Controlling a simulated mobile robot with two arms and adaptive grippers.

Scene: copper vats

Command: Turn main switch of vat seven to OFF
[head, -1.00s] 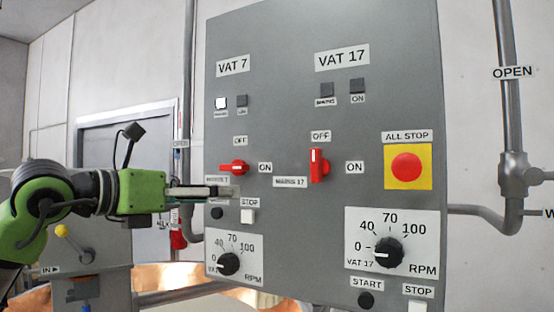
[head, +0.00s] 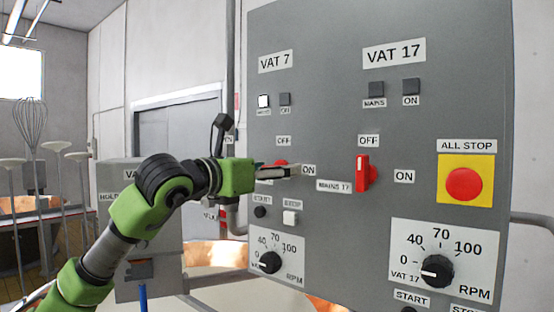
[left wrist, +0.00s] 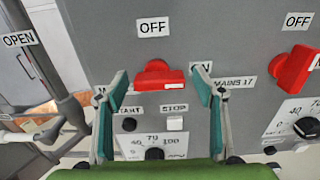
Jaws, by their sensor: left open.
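The main switch of vat seven (head: 281,162) is a red rotary handle on the grey panel, partly hidden by my gripper in the head view. In the left wrist view the red handle (left wrist: 158,76) lies horizontal, pointing right to the ON label, with the OFF label (left wrist: 153,27) above it. My left gripper (head: 291,172) is open in front of it. In the left wrist view the fingers stand on either side of the handle; I cannot tell whether they touch it. My right gripper is not in view.
The vat 17 switch (head: 363,173) stands upright at OFF, to the right. The ALL STOP button (head: 464,184) is further right. Below sit the vat 7 stop button (head: 290,217) and speed knob (head: 270,262). The vat 7 mains lamp (head: 263,101) looks white. A pipe (left wrist: 60,60) runs at left.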

